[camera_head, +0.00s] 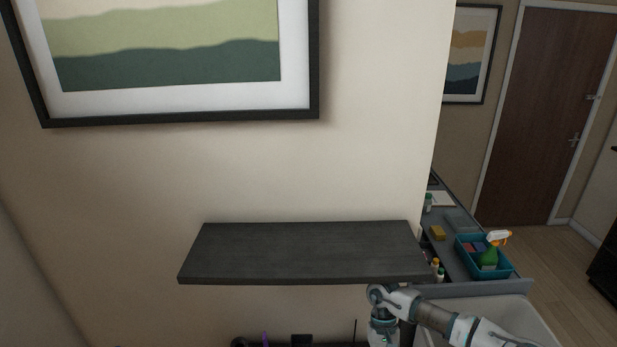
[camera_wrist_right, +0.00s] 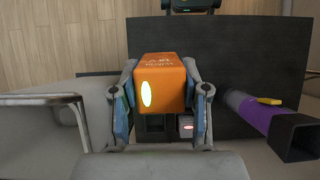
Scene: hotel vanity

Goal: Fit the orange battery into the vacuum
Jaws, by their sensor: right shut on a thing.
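In the right wrist view, an orange battery (camera_wrist_right: 164,84) with printed lettering and a glowing oval on its face sits between the fingers of my right gripper (camera_wrist_right: 161,108). The gripper is shut on it. A purple and dark vacuum part (camera_wrist_right: 262,118) with a yellow piece lies to the right of the battery, apart from it. In the head view my right arm reaches in from the lower right below the shelf; its gripper is hidden there. Only a small purple bit (camera_head: 265,339) shows at the bottom edge. My left gripper is not in view.
A dark shelf (camera_head: 305,252) juts from the wall above my right arm. A white basin (camera_head: 487,315) is at the lower right. Behind it, a teal caddy (camera_head: 513,271) with a spray bottle (camera_head: 489,258) stands on a grey counter. A curved metal faucet (camera_wrist_right: 40,100) is at left in the wrist view.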

